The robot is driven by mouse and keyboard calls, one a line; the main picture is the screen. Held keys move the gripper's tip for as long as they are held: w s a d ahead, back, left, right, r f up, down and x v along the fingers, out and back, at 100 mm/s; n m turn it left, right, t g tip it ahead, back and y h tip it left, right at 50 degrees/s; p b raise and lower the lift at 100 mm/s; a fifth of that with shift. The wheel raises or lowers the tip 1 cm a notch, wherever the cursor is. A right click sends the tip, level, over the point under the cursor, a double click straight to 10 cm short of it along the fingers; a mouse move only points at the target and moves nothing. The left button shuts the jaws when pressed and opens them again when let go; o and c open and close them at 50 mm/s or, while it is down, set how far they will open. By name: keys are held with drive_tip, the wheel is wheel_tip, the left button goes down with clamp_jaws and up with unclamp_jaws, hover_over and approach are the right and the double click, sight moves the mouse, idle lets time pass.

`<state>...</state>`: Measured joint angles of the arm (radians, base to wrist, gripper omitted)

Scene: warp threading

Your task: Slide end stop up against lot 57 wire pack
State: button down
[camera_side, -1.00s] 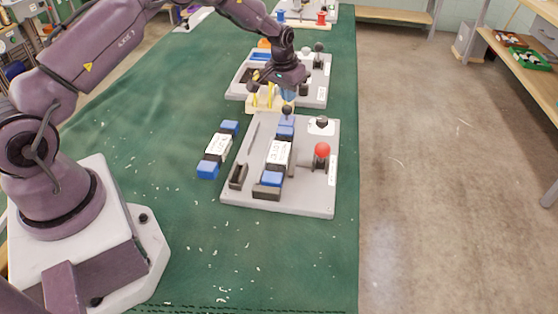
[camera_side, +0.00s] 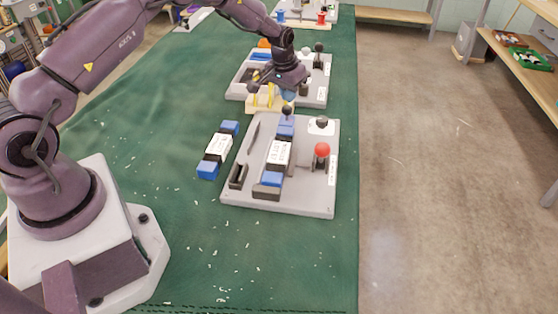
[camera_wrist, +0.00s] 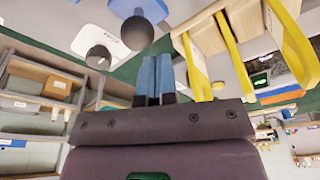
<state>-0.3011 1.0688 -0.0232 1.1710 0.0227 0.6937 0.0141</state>
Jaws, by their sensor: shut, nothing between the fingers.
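A wire pack (camera_side: 279,152) with blue ends, dark bands and a white label lies in the channel of the near grey board (camera_side: 308,196). The label is too small to read a lot number. The end stop (camera_side: 287,111), a blue piece with a dark ball knob, stands at the pack's far end; I cannot tell whether they touch. Its knob (camera_wrist: 137,33) also shows in the wrist view. My gripper (camera_side: 289,95) is shut and empty, just beyond and above the end stop. Its blue fingers (camera_wrist: 155,76) are together in the wrist view, apart from the knob.
A second blue-and-white pack (camera_side: 218,149) lies on the green mat left of the board. A red ball lever (camera_side: 322,150) and a black knob (camera_side: 322,122) stand on the board's right side. A yellow-pronged rack (camera_side: 262,100) is close beside my gripper. Another board (camera_side: 315,92) lies behind.

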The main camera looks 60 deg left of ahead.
sight(288, 106)
drive_tip(key=shift+s+f, duration=0.3)
drive_tip(key=shift+f, duration=0.4)
drive_tip(key=shift+w+f, duration=0.1)
drive_tip(key=shift+f, duration=0.5)
drive_tip(key=shift+f, duration=0.25)
drive_tip(key=shift+w, duration=0.1)
drive_tip(key=shift+s+d, duration=0.45)
drive_tip(key=shift+d, duration=0.05)
drive_tip(key=shift+w+a, duration=0.3)
drive_tip(key=shift+a, duration=0.05)
drive_tip(key=w+v, duration=0.1)
drive_tip(key=v, duration=0.6)
drive_tip(key=shift+w+a, duration=0.2)
drive_tip(key=shift+w, duration=0.05)
